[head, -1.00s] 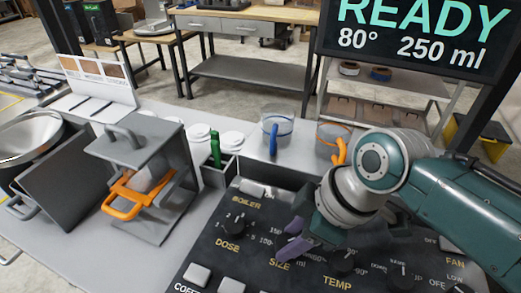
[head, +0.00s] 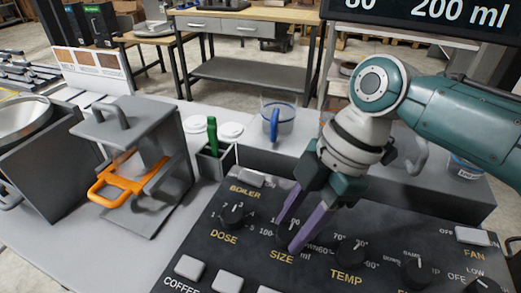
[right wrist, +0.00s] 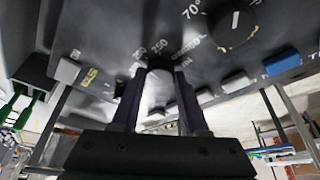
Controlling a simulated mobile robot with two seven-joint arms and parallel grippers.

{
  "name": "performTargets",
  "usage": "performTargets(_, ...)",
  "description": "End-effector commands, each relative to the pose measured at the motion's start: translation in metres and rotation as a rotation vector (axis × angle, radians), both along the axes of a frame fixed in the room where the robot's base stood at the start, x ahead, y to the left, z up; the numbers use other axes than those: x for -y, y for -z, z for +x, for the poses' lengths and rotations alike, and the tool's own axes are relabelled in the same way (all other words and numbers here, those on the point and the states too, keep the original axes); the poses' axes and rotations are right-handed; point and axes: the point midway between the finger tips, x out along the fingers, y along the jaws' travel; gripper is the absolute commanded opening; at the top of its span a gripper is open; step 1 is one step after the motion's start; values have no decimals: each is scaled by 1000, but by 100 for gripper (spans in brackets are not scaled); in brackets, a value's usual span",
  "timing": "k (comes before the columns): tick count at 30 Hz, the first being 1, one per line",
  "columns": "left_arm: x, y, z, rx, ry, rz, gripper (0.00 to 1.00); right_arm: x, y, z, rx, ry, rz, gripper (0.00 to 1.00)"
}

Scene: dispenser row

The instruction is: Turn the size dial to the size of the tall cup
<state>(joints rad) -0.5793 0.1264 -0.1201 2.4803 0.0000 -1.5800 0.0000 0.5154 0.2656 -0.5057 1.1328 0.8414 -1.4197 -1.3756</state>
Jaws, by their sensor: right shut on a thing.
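The size dial (head: 284,230) is a dark knob above the word SIZE on the sloped black panel. My right gripper (head: 288,234) reaches down to it and is shut on it, a purple finger on each side. The right wrist view shows the dial (right wrist: 157,88) between the two fingers, its pointer hard to read. The display (head: 435,12) reads 200 ml. A clear cup with a blue handle (head: 277,122) stands behind the panel. A cup with blue print (head: 465,168) stands at the right. I cannot tell which is the tall cup. My left gripper is out of view.
The dose dial (head: 232,213) is left of the size dial, the temp dial (head: 350,252) right of it. A grey stand with an orange handle (head: 130,185) and a box holding a green-handled tool (head: 213,138) stand left of the panel.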

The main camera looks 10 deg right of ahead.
Motion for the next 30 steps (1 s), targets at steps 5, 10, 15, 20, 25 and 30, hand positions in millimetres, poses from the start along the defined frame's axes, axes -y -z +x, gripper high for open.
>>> performTargets(5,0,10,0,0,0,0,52,0,2,1,1,-70,-1,0)
performTargets(10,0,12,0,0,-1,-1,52,0,1,1,2,-103,-2,0)
performTargets(15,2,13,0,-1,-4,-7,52,0,0,1,1,-112,-2,0)
performTargets(20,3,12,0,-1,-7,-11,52,0,0,1,0,-112,-2,0)
performTargets(25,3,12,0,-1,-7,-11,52,0,0,1,1,-111,-2,51)
performTargets(30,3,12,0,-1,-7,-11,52,0,0,1,1,-111,-1,70)
